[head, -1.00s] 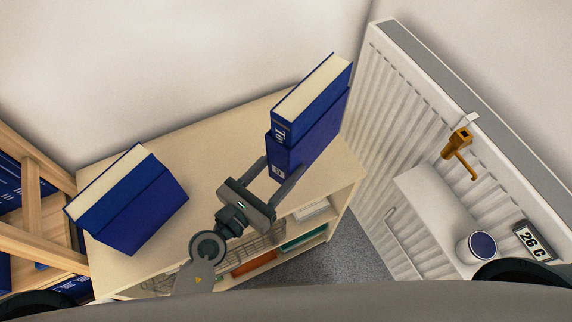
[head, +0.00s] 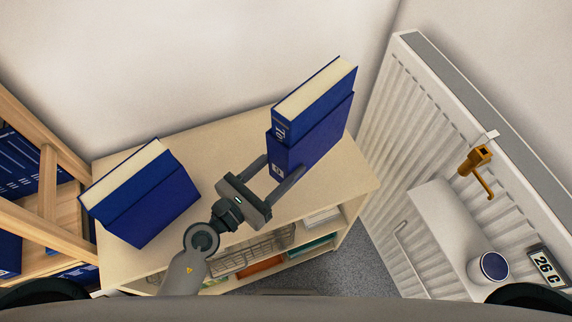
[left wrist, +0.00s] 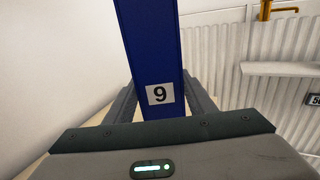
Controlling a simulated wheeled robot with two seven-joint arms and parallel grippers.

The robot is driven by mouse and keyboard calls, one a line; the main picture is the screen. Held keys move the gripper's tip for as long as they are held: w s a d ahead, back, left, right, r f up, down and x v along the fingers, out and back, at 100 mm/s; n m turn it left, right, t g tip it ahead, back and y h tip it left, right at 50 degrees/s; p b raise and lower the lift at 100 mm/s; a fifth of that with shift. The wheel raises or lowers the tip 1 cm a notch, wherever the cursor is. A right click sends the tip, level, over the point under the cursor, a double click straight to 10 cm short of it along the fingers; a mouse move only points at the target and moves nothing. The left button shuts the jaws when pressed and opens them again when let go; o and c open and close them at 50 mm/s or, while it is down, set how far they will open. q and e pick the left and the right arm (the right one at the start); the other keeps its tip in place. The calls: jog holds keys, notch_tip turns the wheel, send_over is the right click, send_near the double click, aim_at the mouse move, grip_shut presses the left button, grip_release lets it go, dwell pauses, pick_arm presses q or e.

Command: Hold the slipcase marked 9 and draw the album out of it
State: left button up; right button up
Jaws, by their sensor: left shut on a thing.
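The blue slipcase marked 9 (head: 318,137) stands on the cabinet top, its narrow face with the 9 label towards me. The album (head: 318,97), blue with cream page edges, sticks up out of its top, partly inside. My left gripper (head: 281,167) is shut on the slipcase low down, one finger on each side of the labelled face. In the left wrist view the slipcase (left wrist: 155,55) rises between the two fingers, with the 9 label upright. My right gripper is not in view.
Another blue slipcase (head: 155,212) with a book in it stands on the left of the cabinet top (head: 225,150). A wooden shelf (head: 48,190) with blue volumes is at far left. At right are a radiator (head: 385,150), a mug (head: 488,266), a thermometer display (head: 546,266) and an orange-brown hook (head: 478,160).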

pick_arm(q)
jog(key=shift+w+a+r+b, duration=0.1)
jog(key=shift+w+a, duration=0.2)
jog(key=shift+a, duration=0.3)
jog(key=shift+w+a+r+b, duration=0.1)
jog(key=shift+w+a, duration=0.15)
jog(key=shift+a, duration=0.3)
jog(key=shift+w+a+b, duration=0.1)
jog(key=shift+w+a, duration=0.2)
jog(key=shift+a, duration=0.3)
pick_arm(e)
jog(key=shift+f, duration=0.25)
pick_arm(q)
jog(key=shift+f, duration=0.1)
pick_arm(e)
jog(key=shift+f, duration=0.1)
